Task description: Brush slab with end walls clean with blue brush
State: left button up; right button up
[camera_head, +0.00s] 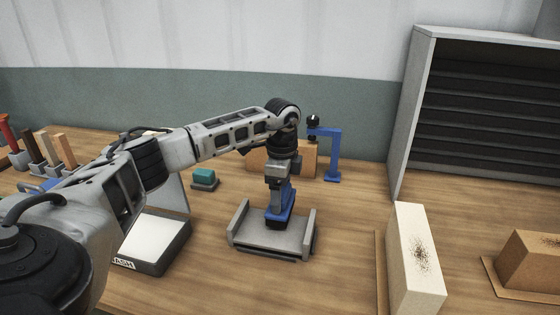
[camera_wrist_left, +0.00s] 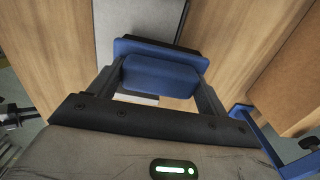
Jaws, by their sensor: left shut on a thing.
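The slab with end walls (camera_head: 262,238) is a grey plate with a low wall at its left and right ends, on the wooden table in the head view. My left gripper (camera_head: 278,190) points down over it and is shut on the blue brush (camera_head: 283,206). The brush's dark lower side is at the slab's floor between the walls; I cannot tell if it touches. In the left wrist view the blue brush (camera_wrist_left: 160,75) sits between the two fingers, with part of the grey slab (camera_wrist_left: 122,18) beyond it. My right gripper is not in view.
A blue stand (camera_head: 333,155) and a brown block (camera_head: 303,160) are behind the slab. A teal block (camera_head: 204,175) sits behind left, and a white-topped device (camera_head: 153,240) stands left. A speckled pale block (camera_head: 415,260) and tan block (camera_head: 528,262) are right, before a grey shelf (camera_head: 412,110).

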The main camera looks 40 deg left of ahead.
pick_arm(q)
jog(key=r, duration=0.1)
jog(key=r+p, duration=0.1)
jog(key=shift+s+r, duration=0.2)
jog(key=shift+r, duration=2.3)
